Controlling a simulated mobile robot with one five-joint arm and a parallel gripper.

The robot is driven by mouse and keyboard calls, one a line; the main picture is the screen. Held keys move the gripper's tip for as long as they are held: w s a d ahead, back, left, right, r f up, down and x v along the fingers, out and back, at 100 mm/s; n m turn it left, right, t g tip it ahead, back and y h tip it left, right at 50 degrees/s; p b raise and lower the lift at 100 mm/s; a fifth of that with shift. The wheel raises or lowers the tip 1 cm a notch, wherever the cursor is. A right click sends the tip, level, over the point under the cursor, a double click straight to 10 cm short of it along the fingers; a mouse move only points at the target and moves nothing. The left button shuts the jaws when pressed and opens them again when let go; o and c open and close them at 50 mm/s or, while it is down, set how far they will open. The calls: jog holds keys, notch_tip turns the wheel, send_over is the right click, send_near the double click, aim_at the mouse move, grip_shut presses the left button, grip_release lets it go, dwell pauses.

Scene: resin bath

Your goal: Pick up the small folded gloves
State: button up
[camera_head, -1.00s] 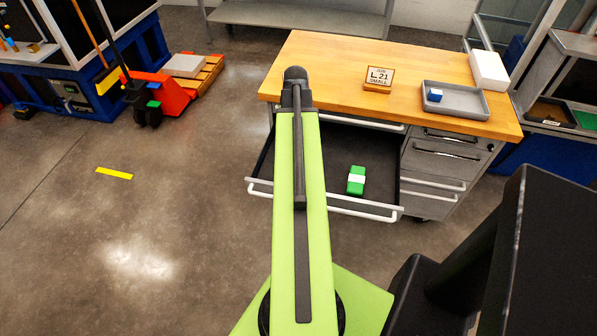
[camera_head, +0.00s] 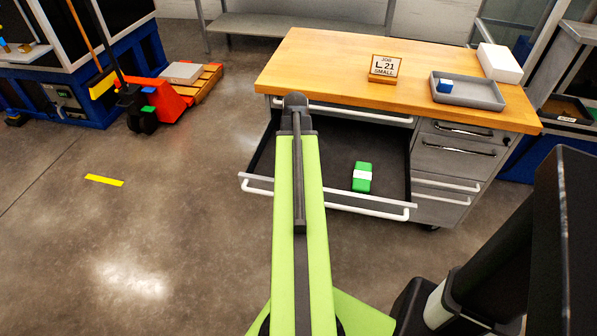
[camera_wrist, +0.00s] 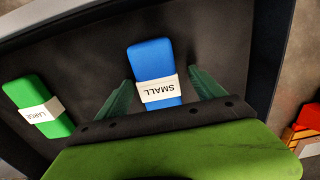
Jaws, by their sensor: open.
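The small folded gloves (camera_wrist: 152,62) are a blue bundle with a white band reading SMALL. In the wrist view they lie on the dark drawer floor. My gripper (camera_wrist: 155,88) is open, with one green finger on each side of the bundle's near end; I cannot tell how far above it they are. A green bundle (camera_wrist: 38,108) with a band reading LARGE lies to the left; it also shows in the head view (camera_head: 362,177). In the head view my arm hides the blue bundle and my fingers.
The open drawer (camera_head: 392,209) extends from a wood-topped bench (camera_head: 330,70). On the bench are a sign (camera_head: 384,67) reading JOB L.21 SMALL, a grey tray (camera_head: 478,97) with a blue block (camera_head: 445,86), and a white box (camera_head: 500,62). Open floor lies to the left.

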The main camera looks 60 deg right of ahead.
jog(key=shift+f, duration=0.1)
jog(key=c, duration=1.5)
jog(key=shift+o, duration=0.2)
jog(key=shift+r+p, duration=0.45)
jog(key=shift+p, duration=0.25)
notch_tip(320, 180, up, 4)
jog(key=p, duration=0.3)
jog(key=shift+f+p, duration=0.1)
jog(key=shift+p, duration=0.25)
jog(key=s+d+r+p, duration=0.1)
jog(key=s+r+p, duration=0.5)
jog(key=s, duration=0.5)
jog(key=shift+s+d+r, duration=0.2)
jog(key=shift+s+d, duration=0.1)
jog(key=shift+d, duration=0.05)
